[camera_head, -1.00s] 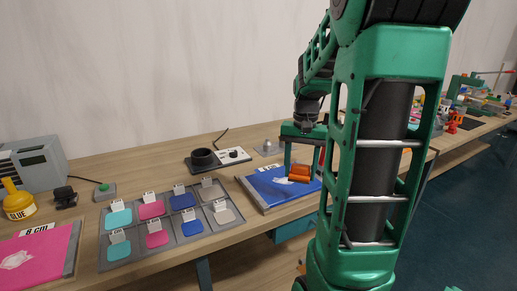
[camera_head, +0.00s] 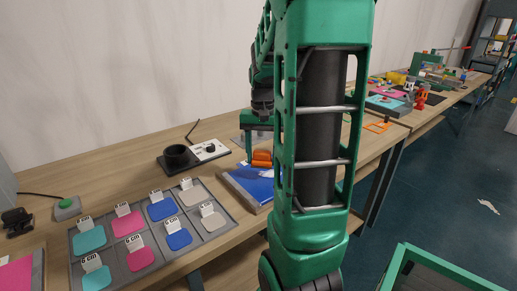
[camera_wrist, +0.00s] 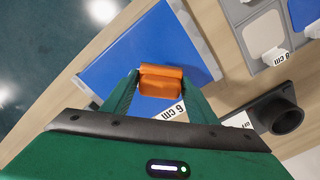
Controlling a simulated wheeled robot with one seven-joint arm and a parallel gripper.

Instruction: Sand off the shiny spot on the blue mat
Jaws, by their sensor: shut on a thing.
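The blue mat (camera_head: 240,187) lies on the wooden bench, partly hidden by my arm. In the wrist view the blue mat (camera_wrist: 110,72) spreads beneath my gripper, with a grey strip along one edge. My gripper (camera_wrist: 160,85) is shut on an orange block (camera_wrist: 162,80), which is over the mat. Whether the block touches the mat I cannot tell. In the head view my gripper (camera_head: 262,150) and the orange block (camera_head: 262,158) show at the mat's far side. The shiny spot is not clearly visible now; the block or arm may hide it.
A grey tray of coloured sample pads (camera_head: 200,249) lies left of the mat. A black device with a round cup (camera_head: 175,158) stands behind the tray. More items stand on the bench at the right; a green frame (camera_head: 440,270) is low right.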

